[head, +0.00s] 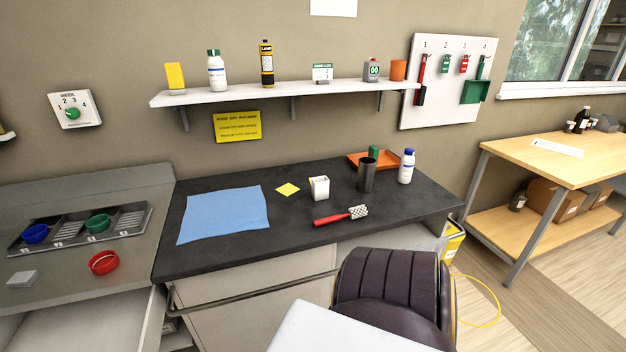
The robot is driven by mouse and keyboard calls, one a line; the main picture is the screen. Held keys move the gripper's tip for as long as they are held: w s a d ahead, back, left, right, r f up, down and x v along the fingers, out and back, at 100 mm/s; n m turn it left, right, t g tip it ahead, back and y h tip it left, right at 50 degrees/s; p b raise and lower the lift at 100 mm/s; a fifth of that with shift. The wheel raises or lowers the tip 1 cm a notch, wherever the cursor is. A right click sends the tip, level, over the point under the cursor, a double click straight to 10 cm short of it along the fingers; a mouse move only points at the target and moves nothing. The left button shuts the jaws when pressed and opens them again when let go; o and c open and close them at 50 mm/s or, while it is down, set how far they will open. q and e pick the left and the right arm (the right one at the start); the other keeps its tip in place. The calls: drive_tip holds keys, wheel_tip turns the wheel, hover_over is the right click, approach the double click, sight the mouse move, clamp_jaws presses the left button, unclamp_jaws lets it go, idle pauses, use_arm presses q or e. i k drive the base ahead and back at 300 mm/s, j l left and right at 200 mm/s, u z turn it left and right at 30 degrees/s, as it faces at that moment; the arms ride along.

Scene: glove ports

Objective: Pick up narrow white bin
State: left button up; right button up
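A small white open-topped bin (319,188) stands upright near the middle of the dark countertop (300,222). It is taller than it is wide, and it is the only thing here that looks like a narrow white bin. Its inside looks dark or shadowed. I cannot tell whether it holds anything. Neither of my grippers is in view.
A red-handled brush (340,216) lies just in front of the bin. A dark cylinder (367,175), an orange tray (372,161) and a white bottle (406,167) stand right. A shelf (220,97) hangs above.

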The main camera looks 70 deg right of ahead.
sight(320, 185)
drive_tip(key=z, duration=2.25)
